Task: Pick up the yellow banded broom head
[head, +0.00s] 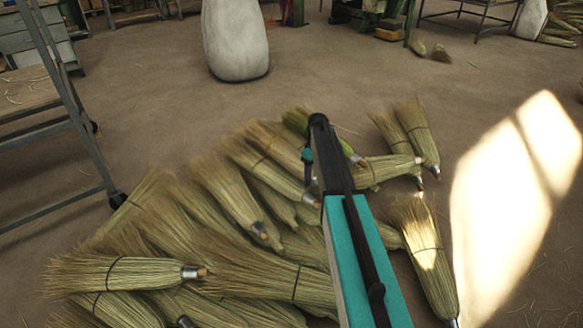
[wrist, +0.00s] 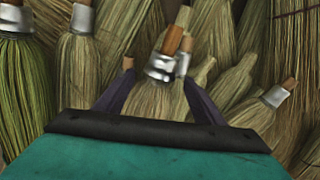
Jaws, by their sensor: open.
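One banded head (head: 125,273) lies at the pile's left, and another (head: 425,255) lies partly in sunlight on the right. In the wrist view my gripper (wrist: 157,76) is open over the pile. A broom head with a silver collar (wrist: 161,67) and brown stub shows between and beyond its fingers; contact cannot be told.
A metal rack (head: 60,95) stands at the left. A large pale sack (head: 235,40) stands behind the pile. Machinery and more broom heads (head: 440,53) are at the back. The floor between pile and sack is mostly clear.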

